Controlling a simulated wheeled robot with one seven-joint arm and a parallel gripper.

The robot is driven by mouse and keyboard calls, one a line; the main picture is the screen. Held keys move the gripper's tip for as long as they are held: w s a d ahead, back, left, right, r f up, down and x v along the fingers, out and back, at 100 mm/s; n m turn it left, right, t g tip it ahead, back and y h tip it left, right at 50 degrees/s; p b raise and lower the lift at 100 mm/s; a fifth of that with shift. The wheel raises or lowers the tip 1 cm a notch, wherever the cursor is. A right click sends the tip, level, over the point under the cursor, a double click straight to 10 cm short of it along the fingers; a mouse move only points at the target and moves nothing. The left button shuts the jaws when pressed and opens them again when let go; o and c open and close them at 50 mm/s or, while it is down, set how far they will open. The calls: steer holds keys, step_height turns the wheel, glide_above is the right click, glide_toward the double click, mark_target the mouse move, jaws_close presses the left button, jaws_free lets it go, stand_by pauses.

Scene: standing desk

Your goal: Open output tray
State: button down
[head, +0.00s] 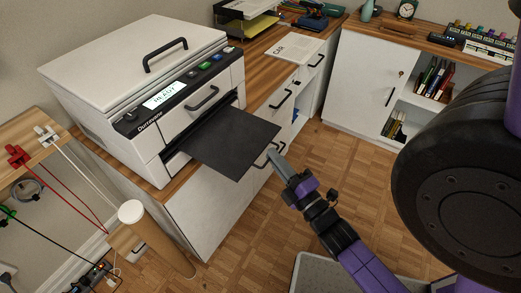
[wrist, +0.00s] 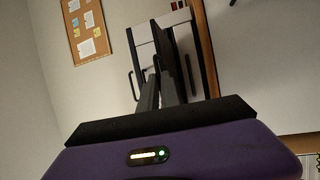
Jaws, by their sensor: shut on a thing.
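The output tray (head: 225,138) is a flat black plate sticking well out of the slot low in the front of the white printer (head: 120,65). The printer's display reads "READY". My gripper (head: 274,155) is at the tray's outer edge and shut on it, with the arm coming from the lower right. In the wrist view, the dark fingers (wrist: 166,85) reach toward the printer (wrist: 152,35), which appears turned on its side. The exact contact at the fingertips is too small to make out.
The printer stands on a wood-topped white cabinet (head: 215,205) with drawer handles. A cardboard tube (head: 160,240) stands at the lower left beside hanging cables. A shelf cabinet (head: 385,85) is at the back right. Parquet floor between is clear.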

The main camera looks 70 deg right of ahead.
steer(key=shift+s+a, duration=0.1)
steer(key=shift+s, duration=0.3)
steer(key=c, duration=1.6)
jaws_free()
steer(key=v, duration=0.7)
steer(key=shift+s+a+b, duration=0.25)
steer(key=shift+a+b, duration=0.05)
steer(key=shift+b, duration=0.1)
